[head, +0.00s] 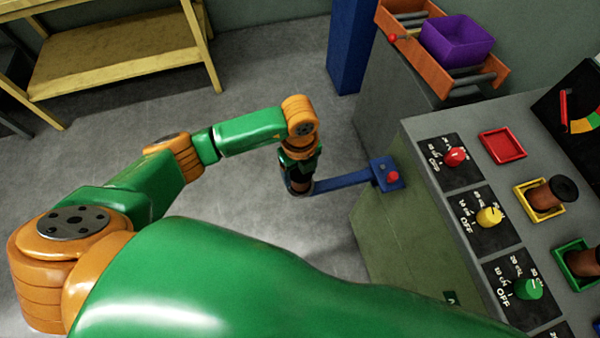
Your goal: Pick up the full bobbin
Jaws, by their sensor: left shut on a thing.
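My left gripper (300,163) points down at the end of the blue bracket (343,184) that sticks out from the machine's side. It is shut on a bobbin (301,186), of which a brown, dark-edged part shows below the fingers. The bobbin is at the bracket's ring-like end; I cannot tell whether it still rests there. Its winding is mostly hidden by the gripper. Two more brown bobbins with dark flanges stand on the console, one in the yellow tray (526,198) and one in the green tray (560,250). My right gripper is not in view.
The grey console has red (455,157), yellow (489,217) and green (528,289) knobs and an empty red tray (503,146). A purple bin (457,40) sits in an orange rack behind. A blue post (350,45) and yellow shelf (120,55) stand beyond open floor.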

